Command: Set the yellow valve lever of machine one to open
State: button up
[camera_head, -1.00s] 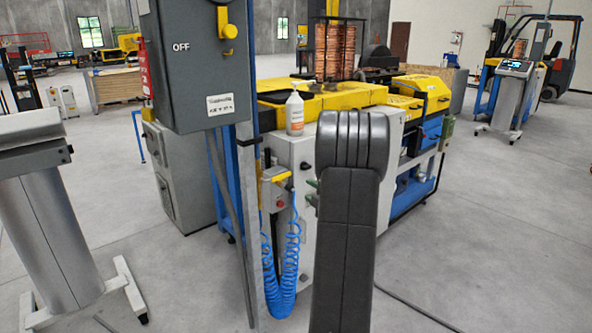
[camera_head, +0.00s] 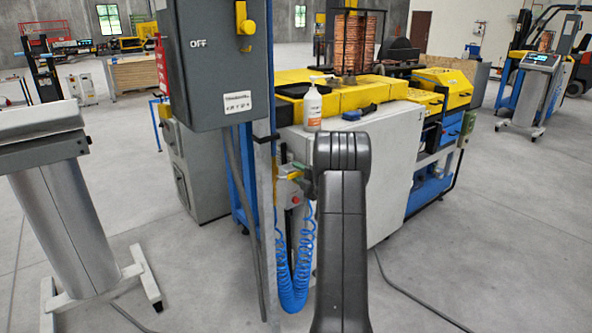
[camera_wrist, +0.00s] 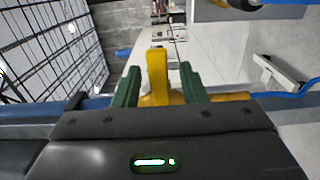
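The yellow valve lever (camera_wrist: 157,78) stands between the two green fingers of my gripper (camera_wrist: 158,68) in the wrist view. The fingers are open, with a gap on each side of the lever. A yellow part, likely the same valve, shows in the head view (camera_head: 290,175) above a small grey box with a red button, left of my dark arm. A little green of my gripper (camera_head: 298,166) shows close beside it there. My arm hides most of the gripper and part of the valve in the head view.
A coiled blue hose (camera_head: 294,285) hangs below the valve. A grey pedestal (camera_head: 65,210) is at the left.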

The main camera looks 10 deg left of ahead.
jog(key=shift+x, duration=0.9)
jog(key=shift+c, duration=0.5)
grip_shut()
